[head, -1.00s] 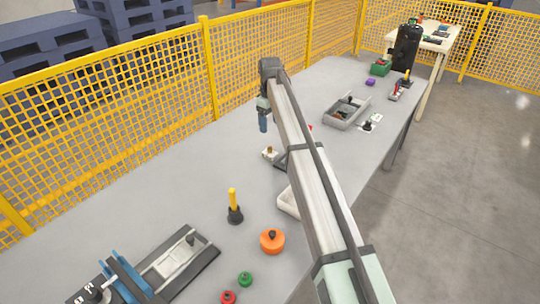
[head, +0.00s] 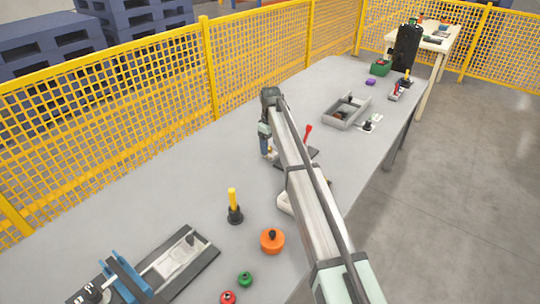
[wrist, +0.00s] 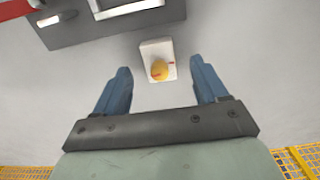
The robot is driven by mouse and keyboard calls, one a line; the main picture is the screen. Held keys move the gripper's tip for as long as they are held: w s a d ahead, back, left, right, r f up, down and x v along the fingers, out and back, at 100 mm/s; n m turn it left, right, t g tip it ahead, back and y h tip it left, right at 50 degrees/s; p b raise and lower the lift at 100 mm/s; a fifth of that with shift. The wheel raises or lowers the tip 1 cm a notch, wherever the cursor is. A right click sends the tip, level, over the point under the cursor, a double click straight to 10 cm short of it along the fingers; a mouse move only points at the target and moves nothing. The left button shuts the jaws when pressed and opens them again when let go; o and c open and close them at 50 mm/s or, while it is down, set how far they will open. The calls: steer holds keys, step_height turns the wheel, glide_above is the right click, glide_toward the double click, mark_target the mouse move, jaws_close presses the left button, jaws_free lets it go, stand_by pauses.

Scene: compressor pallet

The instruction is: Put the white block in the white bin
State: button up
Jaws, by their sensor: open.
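The white block (wrist: 150,49), with a round yellow-orange spot and a small red mark on it, lies on the grey table in the wrist view. My gripper (wrist: 161,78) is open above the table, its blue fingers apart on either side of the block's near end. Whether the fingertips are level with the block is unclear. In the head view my gripper (head: 265,147) hangs down beside a dark plate and mostly hides the block. The white bin (head: 286,201) is partly hidden behind my arm, nearer the camera.
A dark fixture with a red handle (head: 308,131) stands close to my gripper. A black-and-yellow post (head: 235,208), an orange knob (head: 271,241) and a clamp fixture (head: 180,255) are nearer. A grey tray (head: 364,107) lies farther back. The left middle of the table is clear.

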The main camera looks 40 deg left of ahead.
mark_target(271, 148)
step_height(271, 148, down, 3)
steer(key=shift+w+f, duration=0.1)
steer(key=c, duration=1.3)
